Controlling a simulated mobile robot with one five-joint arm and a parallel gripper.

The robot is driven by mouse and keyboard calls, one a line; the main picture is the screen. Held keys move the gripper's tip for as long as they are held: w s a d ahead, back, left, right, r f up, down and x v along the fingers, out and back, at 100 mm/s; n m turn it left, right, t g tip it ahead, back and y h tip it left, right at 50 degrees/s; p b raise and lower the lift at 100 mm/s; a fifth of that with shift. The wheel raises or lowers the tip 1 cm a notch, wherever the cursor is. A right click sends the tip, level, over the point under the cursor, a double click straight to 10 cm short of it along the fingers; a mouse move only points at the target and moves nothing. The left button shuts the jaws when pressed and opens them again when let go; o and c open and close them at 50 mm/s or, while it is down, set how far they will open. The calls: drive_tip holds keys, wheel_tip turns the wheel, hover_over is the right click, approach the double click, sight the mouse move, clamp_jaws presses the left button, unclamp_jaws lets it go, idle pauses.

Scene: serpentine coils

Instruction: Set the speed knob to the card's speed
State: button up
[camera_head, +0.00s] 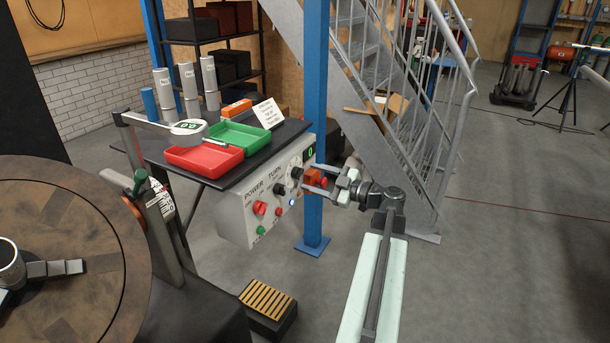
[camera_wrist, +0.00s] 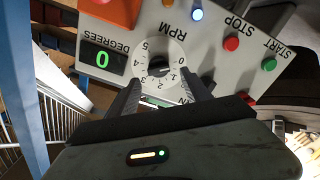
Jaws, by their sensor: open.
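The speed knob (camera_wrist: 158,66) is black, at the middle of a white dial marked with numbers, beside the upside-down RPM label in the wrist view. Its pointer setting is too small to read surely. My gripper (camera_wrist: 165,88) is open, with one dark finger at each lower side of the dial and nothing between them; whether they touch the panel cannot be told. In the head view my gripper (camera_head: 308,178) reaches the right part of the grey control box (camera_head: 237,217) and overlaps it. The white card (camera_head: 267,112) stands on the dark table; its writing is too small to read.
A DEGREES display (camera_wrist: 103,59) reads 0. The red STOP button (camera_wrist: 231,43), green START button (camera_wrist: 269,64) and lit blue lamp (camera_wrist: 197,14) lie close by. An orange block (camera_wrist: 114,10) is at the panel's edge. A blue post (camera_head: 316,60) stands behind my gripper.

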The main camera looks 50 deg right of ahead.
sight(301, 174)
drive_tip(key=x, duration=0.3)
drive_tip(key=shift+w, duration=0.25)
clamp_jaws()
drive_tip(key=shift+m, duration=0.3)
